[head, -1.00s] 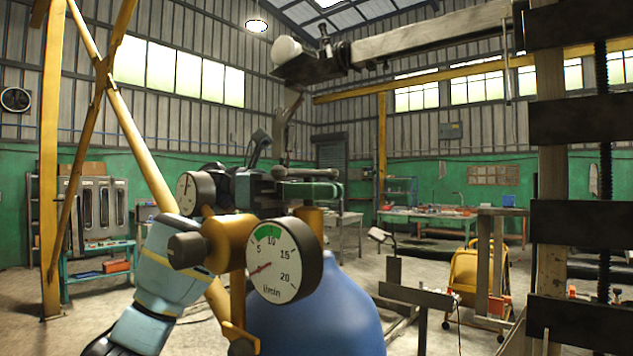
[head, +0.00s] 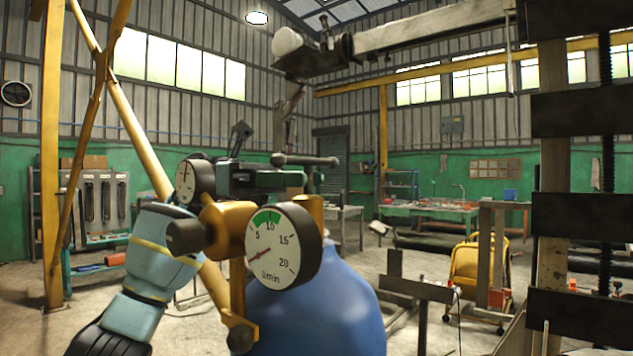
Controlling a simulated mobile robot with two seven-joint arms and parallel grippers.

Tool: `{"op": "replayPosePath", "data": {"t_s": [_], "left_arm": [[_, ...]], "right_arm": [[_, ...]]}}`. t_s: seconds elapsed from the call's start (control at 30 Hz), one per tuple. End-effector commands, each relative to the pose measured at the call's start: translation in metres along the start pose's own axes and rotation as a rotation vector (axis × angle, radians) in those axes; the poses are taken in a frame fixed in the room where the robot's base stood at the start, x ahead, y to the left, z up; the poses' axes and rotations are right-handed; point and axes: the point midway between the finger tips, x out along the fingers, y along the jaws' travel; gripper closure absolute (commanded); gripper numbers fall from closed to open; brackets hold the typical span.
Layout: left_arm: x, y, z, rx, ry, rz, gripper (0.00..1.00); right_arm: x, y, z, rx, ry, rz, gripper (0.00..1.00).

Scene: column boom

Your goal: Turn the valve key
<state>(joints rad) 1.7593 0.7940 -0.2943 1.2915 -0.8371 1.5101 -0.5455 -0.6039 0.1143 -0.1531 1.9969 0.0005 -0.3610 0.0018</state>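The valve key (head: 308,161) is a grey T-shaped bar with a round knob at its left end. It lies about level above the brass valve body (head: 226,225), behind the large round gauge (head: 283,247) on the blue cylinder (head: 318,312). My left gripper (head: 290,181) comes in behind the gauges from the light-blue arm at the left. Its dark green fingers lie just below and left of the key's bar, near its stem. The gauges and valve hide part of it. I cannot tell whether the fingers touch the key or how wide they are. My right gripper is not in view.
A smaller gauge (head: 186,182) stands left of the valve. A large boom (head: 430,33) crosses the top right, and a dark column (head: 555,180) stands at the right. A yellow cart (head: 478,270) and workbenches stand farther back. Open floor shows between them.

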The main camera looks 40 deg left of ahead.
Motion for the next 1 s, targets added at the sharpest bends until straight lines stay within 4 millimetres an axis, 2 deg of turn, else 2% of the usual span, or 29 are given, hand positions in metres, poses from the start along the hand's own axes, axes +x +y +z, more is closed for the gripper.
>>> {"op": "replayPosePath", "data": {"t_s": [0.1, 0.3, 1.0], "left_arm": [[-0.019, 0.0, 0.0, -0.001, -0.002, 0.001, 0.66], [-0.038, 0.0, 0.001, 0.001, -0.001, 0.0, 0.66], [-0.041, -0.001, 0.0, 0.001, 0.0, -0.001, 0.66]], "right_arm": [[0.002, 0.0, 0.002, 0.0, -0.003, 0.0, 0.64], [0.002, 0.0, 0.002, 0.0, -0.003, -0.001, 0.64], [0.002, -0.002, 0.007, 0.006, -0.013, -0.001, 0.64]]}}
